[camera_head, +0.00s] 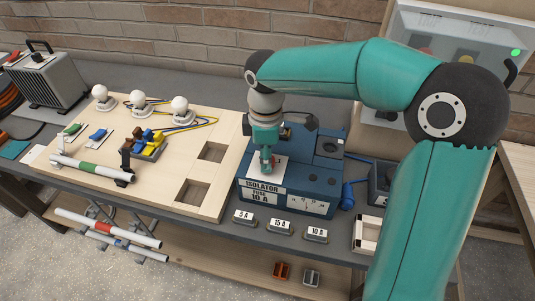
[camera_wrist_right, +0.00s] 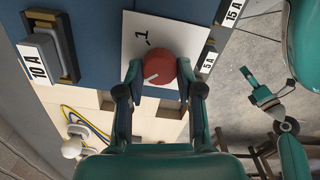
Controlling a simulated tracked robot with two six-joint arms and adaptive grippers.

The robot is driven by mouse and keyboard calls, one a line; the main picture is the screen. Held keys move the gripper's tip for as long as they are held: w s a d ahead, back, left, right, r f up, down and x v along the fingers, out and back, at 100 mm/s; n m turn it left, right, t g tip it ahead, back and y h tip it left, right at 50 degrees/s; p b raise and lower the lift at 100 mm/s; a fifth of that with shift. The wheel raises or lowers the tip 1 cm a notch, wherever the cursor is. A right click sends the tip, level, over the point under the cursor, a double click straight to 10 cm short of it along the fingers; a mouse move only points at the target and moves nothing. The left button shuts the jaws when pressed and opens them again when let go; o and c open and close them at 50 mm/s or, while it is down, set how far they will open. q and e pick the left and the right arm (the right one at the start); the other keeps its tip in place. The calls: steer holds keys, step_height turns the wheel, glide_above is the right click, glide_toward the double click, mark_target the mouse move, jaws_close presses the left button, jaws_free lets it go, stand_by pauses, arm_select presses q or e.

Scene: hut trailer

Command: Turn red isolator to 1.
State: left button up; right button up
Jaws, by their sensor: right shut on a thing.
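The red isolator (camera_wrist_right: 160,65) is a round knob on a white plate (camera_wrist_right: 185,32) on the blue box (camera_head: 318,165). A black "1" is printed on the plate, up and left of the knob in the right wrist view. A white line on the knob's face lies at its lower left and does not point at the "1". My right gripper (camera_wrist_right: 158,84) is shut on the knob, one finger on each side. In the head view the right gripper (camera_head: 267,160) hides most of the knob. My left gripper (camera_wrist_right: 258,92) shows small at the right of the wrist view, apart from the box.
A wooden board (camera_head: 220,125) with white bulbs and wiring lies to the left. A grey panel (camera_head: 460,45) stands behind at the right.

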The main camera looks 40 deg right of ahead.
steer(key=shift+w+m, duration=0.1)
steer(key=shift+m, duration=0.2)
steer(key=m, duration=0.3)
steer(key=shift+m+b, duration=0.3)
steer(key=shift+m, duration=0.1)
steer(key=m, duration=0.4)
steer(key=shift+w+d+m+b, duration=0.1)
steer(key=shift+d+m+b, duration=0.05)
steer(key=shift+m+b, duration=0.15)
steer(key=m, duration=0.4)
steer(key=shift+r+b, duration=0.1)
steer(key=shift+b, duration=0.2)
steer(key=m, duration=0.4)
steer(key=shift+d+m, duration=0.15)
steer(key=shift+m, duration=0.15)
steer(key=o, duration=1.2)
steer(key=shift+c, duration=0.2)
